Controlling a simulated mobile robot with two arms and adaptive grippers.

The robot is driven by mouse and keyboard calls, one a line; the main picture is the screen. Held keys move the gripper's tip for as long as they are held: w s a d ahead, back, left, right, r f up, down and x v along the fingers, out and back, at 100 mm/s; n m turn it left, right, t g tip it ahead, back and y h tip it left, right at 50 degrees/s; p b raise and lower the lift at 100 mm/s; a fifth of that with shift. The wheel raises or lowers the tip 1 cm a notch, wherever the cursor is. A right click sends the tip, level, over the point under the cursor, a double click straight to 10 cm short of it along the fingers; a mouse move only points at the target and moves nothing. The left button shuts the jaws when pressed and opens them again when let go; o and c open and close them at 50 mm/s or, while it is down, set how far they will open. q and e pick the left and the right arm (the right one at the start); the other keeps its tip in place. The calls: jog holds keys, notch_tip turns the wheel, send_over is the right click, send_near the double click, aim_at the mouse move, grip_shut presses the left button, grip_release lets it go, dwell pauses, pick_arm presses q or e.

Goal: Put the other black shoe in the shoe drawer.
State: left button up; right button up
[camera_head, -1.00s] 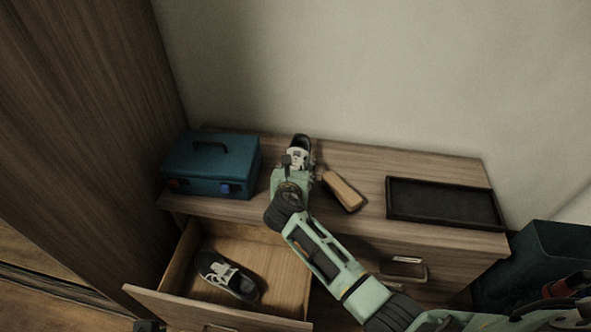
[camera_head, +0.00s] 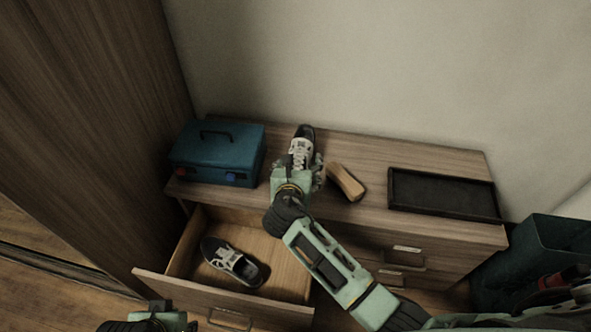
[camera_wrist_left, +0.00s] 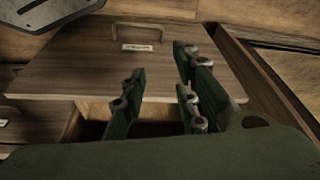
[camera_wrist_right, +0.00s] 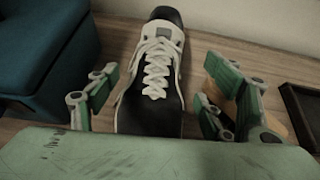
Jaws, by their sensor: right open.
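One black shoe with white laces (camera_head: 302,145) stands on the cabinet top. It also shows in the right wrist view (camera_wrist_right: 158,75), between the parted fingers of my right gripper (camera_wrist_right: 160,103). In the head view my right gripper (camera_head: 298,170) is at the shoe's near end, open; I cannot tell whether it touches the shoe. Another black shoe (camera_head: 233,262) lies in the open shoe drawer (camera_head: 290,270). My left gripper (camera_wrist_left: 158,95) is open and empty in the left wrist view, near the drawer front (camera_head: 228,296). It is partly cut off at the bottom of the head view.
A teal box (camera_head: 217,153) stands left of the shoe on the cabinet top. A brown brush-like block (camera_head: 346,182) lies close to the right, with a dark tray (camera_head: 443,193) beyond. A tall wooden panel (camera_head: 95,120) borders the left. A dark teal bin (camera_head: 545,265) stands at right.

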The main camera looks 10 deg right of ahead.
pick_arm(q)
notch_tip(320, 180, down, 7)
jog(key=p, duration=0.1)
jog(key=shift+w, duration=0.4)
pick_arm(e)
jog(key=v, duration=0.6)
